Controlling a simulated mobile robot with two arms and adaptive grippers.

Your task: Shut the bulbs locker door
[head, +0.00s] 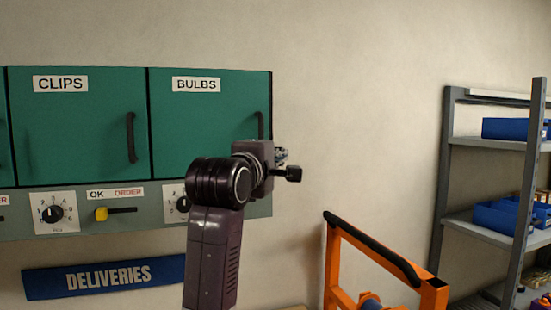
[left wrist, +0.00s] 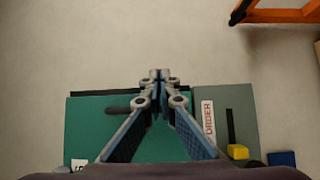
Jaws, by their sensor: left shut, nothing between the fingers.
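The bulbs locker door (head: 205,125) is a green panel labelled BULBS, with a black upright handle (head: 260,123) near its right edge. It looks flush or nearly flush with the locker front; I cannot tell whether a small gap is left. My left gripper (head: 288,173) is at the door's lower right corner, partly hidden by its own wrist. In the left wrist view, my left gripper (left wrist: 158,76) is shut and empty, its tips by the door's dark edge. The green door (left wrist: 85,130) and its handle (left wrist: 118,110) show behind the fingers. My right gripper is not in view.
The clips door (head: 75,125) is shut on the left. Below are dials and a yellow lever (head: 102,214), then a blue DELIVERIES sign (head: 103,276). An orange frame with a black bar (head: 375,250) stands lower right, before a grey shelf (head: 480,145) with blue bins.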

